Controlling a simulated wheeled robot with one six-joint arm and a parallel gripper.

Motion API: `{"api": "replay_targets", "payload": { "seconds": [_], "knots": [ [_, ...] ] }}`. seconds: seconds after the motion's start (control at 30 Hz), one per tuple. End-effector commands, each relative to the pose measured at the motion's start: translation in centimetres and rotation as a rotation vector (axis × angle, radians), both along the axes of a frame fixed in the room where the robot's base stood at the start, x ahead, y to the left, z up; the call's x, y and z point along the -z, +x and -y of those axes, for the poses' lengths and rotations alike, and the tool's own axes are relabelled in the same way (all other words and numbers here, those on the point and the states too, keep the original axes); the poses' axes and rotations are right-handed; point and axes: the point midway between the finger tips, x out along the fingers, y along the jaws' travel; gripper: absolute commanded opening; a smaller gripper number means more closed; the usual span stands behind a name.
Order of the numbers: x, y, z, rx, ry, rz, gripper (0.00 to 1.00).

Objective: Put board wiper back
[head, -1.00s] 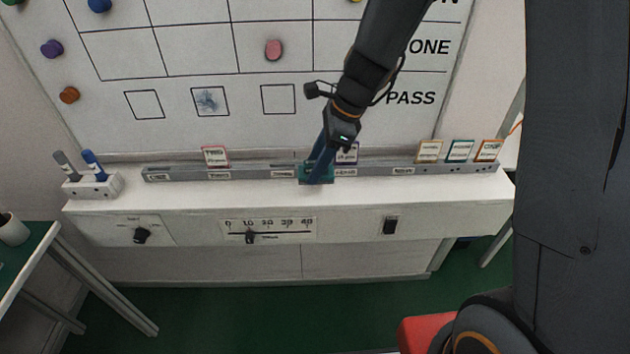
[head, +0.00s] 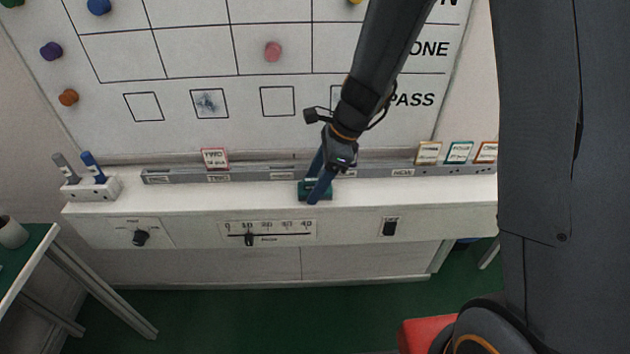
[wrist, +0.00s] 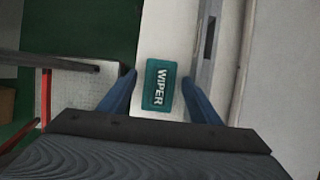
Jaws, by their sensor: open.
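The board wiper (head: 316,191) is a teal block. It lies on the white ledge in front of the grey rail, below the whiteboard. In the wrist view the wiper (wrist: 160,85) shows its top with the word WIPER, lying between my two blue fingers. My gripper (head: 318,190) is open around the wiper in the head view. In the wrist view my gripper (wrist: 160,90) has a finger on each side, with a visible gap to the wiper on at least the right side.
The grey rail (head: 260,174) behind the wiper carries small labels and upright cards, including a red-edged card (head: 215,158). A white pen holder (head: 91,188) with two markers stands at the left. The ledge (head: 160,203) is bare between holder and wiper.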

Motion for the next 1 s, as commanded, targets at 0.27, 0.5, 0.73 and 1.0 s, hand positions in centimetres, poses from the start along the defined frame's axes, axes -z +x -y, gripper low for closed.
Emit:
{"api": "replay_targets", "payload": {
  "seconds": [0.27, 0.5, 0.73, 1.0],
  "knots": [
    [-1.6, 0.1, 0.6, 0.0, 0.001, 0.003, 0.57],
    [-6.1, 0.1, 2.5, 0.002, 0.001, 0.006, 0.57],
    [-9.7, 0.0, 4.0, 0.002, 0.001, 0.002, 0.57],
    [-10.9, -1.0, 5.2, -0.067, -0.023, 0.023, 0.57]
  ]
}}
